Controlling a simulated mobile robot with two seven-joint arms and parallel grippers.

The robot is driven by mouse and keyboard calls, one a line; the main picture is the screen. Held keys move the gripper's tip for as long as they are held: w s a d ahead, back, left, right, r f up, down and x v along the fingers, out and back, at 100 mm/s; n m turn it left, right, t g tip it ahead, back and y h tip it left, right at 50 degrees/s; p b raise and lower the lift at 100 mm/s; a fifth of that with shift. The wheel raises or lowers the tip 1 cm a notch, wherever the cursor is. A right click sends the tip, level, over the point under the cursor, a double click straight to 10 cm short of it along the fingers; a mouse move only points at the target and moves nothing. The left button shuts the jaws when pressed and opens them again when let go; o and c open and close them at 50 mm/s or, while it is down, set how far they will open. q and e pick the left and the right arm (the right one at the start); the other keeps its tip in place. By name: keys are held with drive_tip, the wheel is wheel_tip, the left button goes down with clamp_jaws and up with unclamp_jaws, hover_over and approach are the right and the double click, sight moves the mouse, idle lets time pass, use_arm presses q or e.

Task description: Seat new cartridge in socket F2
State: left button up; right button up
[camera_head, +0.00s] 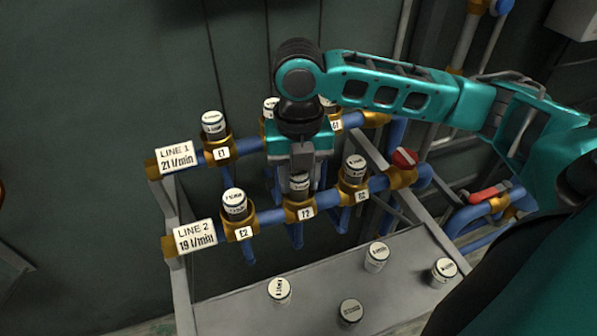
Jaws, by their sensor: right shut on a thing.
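Socket F2 (305,213) is a brass fitting in the middle of the lower blue pipe, Line 2. A grey cartridge with a pale lettered cap (299,187) stands upright at its mouth. My right gripper (303,172) reaches down from above and is shut on this cartridge. The cartridge's lower end is hidden in or behind the socket's rim, so I cannot tell whether it is fully down. My left gripper is not in view.
Capped cartridges stand in socket E2 (234,205) and socket G2 (355,168), close on either side. Line 1 (187,158) runs behind, partly hidden by my arm. Several loose cartridges stand on the grey table (315,277) in front. A red-topped valve (404,158) is right of G2.

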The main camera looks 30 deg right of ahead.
drive_tip(key=shift+f, duration=0.55)
drive_tip(key=o, duration=1.2)
drive_tip(key=shift+r, duration=0.15)
drive_tip(key=shift+r+p, duration=1.2)
drive_tip(key=shift+r, duration=5.2)
